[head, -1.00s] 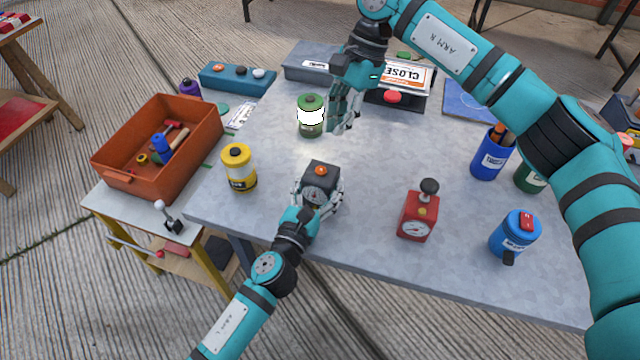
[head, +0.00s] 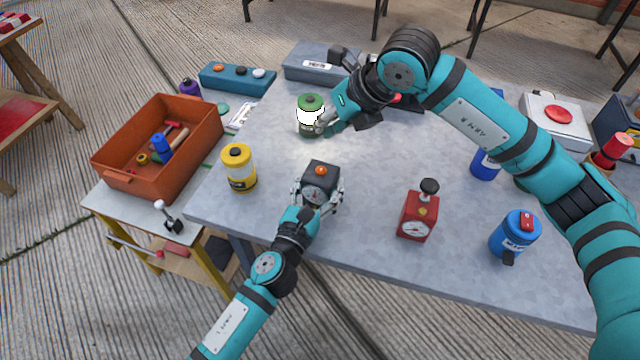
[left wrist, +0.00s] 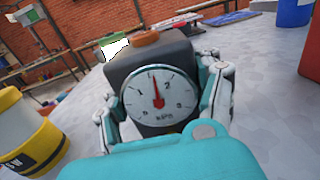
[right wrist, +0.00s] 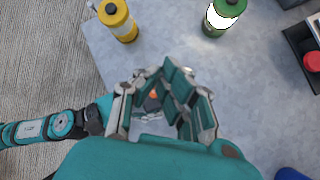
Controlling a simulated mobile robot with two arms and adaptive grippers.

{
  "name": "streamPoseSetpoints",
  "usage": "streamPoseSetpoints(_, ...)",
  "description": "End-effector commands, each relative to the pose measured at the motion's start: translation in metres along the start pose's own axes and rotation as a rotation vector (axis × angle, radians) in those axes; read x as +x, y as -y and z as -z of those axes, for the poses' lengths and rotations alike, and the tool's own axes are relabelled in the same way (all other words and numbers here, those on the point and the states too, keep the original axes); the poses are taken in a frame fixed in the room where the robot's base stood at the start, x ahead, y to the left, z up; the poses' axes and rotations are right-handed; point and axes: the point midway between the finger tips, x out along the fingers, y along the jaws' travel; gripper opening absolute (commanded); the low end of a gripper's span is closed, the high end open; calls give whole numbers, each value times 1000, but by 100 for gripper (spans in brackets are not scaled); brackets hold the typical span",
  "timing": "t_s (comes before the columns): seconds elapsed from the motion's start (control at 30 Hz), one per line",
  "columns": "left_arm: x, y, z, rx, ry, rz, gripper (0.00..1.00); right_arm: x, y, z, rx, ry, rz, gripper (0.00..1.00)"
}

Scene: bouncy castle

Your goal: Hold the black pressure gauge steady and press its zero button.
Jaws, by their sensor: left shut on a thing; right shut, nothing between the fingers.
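The black pressure gauge (head: 326,171) stands upright on the grey table, with an orange button (head: 321,170) on top. Its white dial (left wrist: 160,95) faces my left wrist camera. My left gripper (head: 318,194) is shut on the gauge, with fingers along both sides. My right gripper (head: 326,119) is shut and empty, above the table behind the gauge and apart from it. In the head view its fingertips overlap the edge of the green-lidded canister (head: 310,103). In the right wrist view the orange button (right wrist: 153,95) shows between the finger links; the gauge body is mostly hidden.
A yellow canister (head: 238,170) stands left of the gauge. A red gauge (head: 416,216) and a blue canister (head: 514,235) stand to the right. An orange bin (head: 200,150) with tools sits at the left. The table between black and red gauges is clear.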

Motion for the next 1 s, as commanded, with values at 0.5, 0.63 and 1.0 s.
streamPoseSetpoints(0.5,0,0,0,0,1,1,15,-13,-12,0,434,180,-56,0)
streamPoseSetpoints(0.63,0,0,0,0,1,1,15,-1,-9,9,434,177,-55,0)
streamPoseSetpoints(1.0,0,0,0,0,1,1,15,40,3,35,433,176,-56,0)
